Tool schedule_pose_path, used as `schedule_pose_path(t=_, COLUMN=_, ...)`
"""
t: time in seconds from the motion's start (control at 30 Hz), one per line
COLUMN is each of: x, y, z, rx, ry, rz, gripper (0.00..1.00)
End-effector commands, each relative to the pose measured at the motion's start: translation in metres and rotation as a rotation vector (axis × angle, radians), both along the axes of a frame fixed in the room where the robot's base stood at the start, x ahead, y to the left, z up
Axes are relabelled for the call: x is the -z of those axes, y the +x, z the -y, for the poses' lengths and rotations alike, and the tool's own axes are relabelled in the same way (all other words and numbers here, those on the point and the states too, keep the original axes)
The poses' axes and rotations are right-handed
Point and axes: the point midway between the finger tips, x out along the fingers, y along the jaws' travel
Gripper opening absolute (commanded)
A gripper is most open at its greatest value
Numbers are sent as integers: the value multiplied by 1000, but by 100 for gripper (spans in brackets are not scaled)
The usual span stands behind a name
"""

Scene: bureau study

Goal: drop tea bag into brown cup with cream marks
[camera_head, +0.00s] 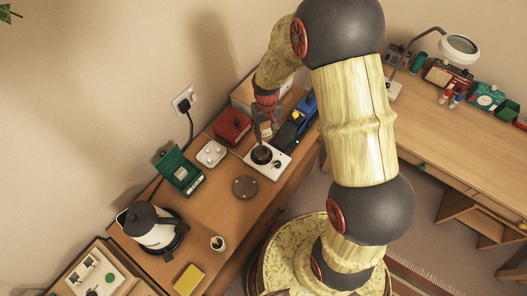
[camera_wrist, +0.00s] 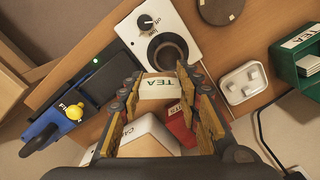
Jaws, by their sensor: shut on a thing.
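My gripper (camera_wrist: 160,98) is shut on the tea bag (camera_wrist: 160,86), a pale packet marked TEA, held between the fingertips. In the head view my gripper (camera_head: 264,133) points down just behind a white unit (camera_head: 281,163). A small pale cup (camera_head: 217,243) with dark contents stands nearer the kettle.
A green tea box (camera_head: 180,170), white tray (camera_head: 212,153), red box (camera_head: 232,125) and blue-black device (camera_head: 296,124) surround the unit. A brown disc (camera_head: 245,187) lies beside it. A kettle (camera_head: 150,225) stands at left. Bare wood (camera_head: 212,205) lies between.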

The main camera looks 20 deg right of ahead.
Motion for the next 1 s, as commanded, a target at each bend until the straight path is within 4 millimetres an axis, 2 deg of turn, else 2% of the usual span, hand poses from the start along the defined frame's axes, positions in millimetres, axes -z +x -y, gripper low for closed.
schedule_pose_path(t=0.17, x=11, y=1, z=0, rx=-2, ry=0, rz=-2, gripper=27)
schedule_pose_path(t=0.6, x=56, y=1, z=0, rx=-2, ry=0, rz=-2, gripper=27)
schedule_pose_path(t=0.93, x=59, y=1, z=0, rx=-2, ry=0, rz=-1, gripper=27)
schedule_pose_path(t=0.97, x=59, y=1, z=0, rx=-2, ry=0, rz=-1, gripper=34)
schedule_pose_path(t=1.0, x=59, y=1, z=0, rx=-2, ry=0, rz=-1, gripper=37)
